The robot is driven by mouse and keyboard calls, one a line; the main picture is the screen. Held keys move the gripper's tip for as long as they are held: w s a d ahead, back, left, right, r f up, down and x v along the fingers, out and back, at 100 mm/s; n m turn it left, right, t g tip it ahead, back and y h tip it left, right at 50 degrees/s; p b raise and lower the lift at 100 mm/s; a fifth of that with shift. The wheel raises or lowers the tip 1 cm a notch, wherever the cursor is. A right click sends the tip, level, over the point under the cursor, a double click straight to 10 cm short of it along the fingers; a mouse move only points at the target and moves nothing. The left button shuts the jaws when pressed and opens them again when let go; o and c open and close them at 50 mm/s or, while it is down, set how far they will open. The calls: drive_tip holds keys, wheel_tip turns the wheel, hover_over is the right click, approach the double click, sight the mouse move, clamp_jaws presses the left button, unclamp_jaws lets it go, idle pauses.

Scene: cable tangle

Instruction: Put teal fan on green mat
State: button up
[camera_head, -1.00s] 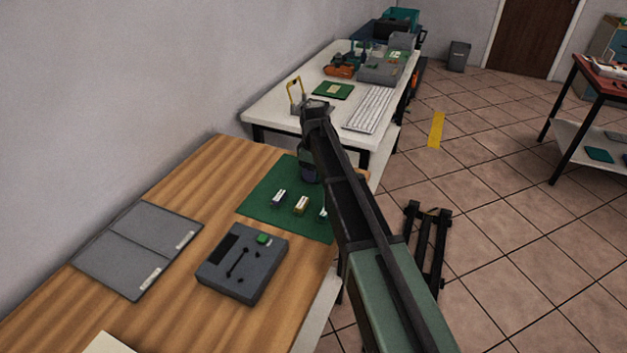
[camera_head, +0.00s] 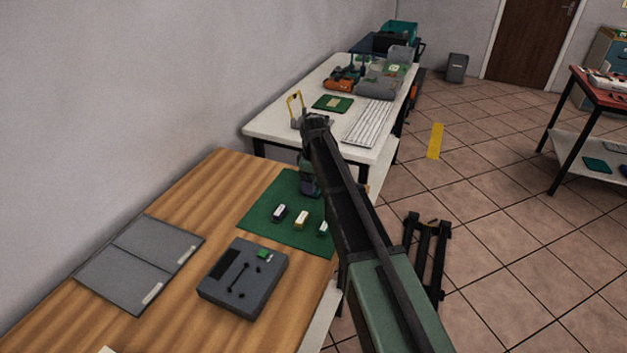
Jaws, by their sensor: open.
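The green mat (camera_head: 262,228) lies flat at the far right end of the wooden table. Several small blocks stand on it: a dark one with a white top (camera_head: 279,213), a gold one with a white top (camera_head: 301,220), and a partly hidden teal and white one (camera_head: 324,228) at the right edge beside my arm. I cannot tell whether this teal piece is the fan; no other clear fan shows. My gripper (camera_head: 309,191) hangs over the far part of the mat, behind my arm. It is open, small and dark, its fingertips hard to make out; I see nothing held.
A grey device (camera_head: 243,279) and a grey folder (camera_head: 140,262) lie on the wooden table (camera_head: 200,205). A white table (camera_head: 280,122) behind holds a green board (camera_head: 333,103), a yellow-handled tool (camera_head: 295,104), a keyboard (camera_head: 368,122) and bins. Bare wood lies left of the mat.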

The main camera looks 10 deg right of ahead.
wheel_tip(320, 180, up, 11)
drive_tip(key=p, duration=0.9)
drive_tip(key=s+m, duration=1.1)
drive_tip(key=s, duration=1.9)
drive_tip(key=shift+s+a+f, duration=0.15)
drive_tip(key=shift+f, duration=0.2)
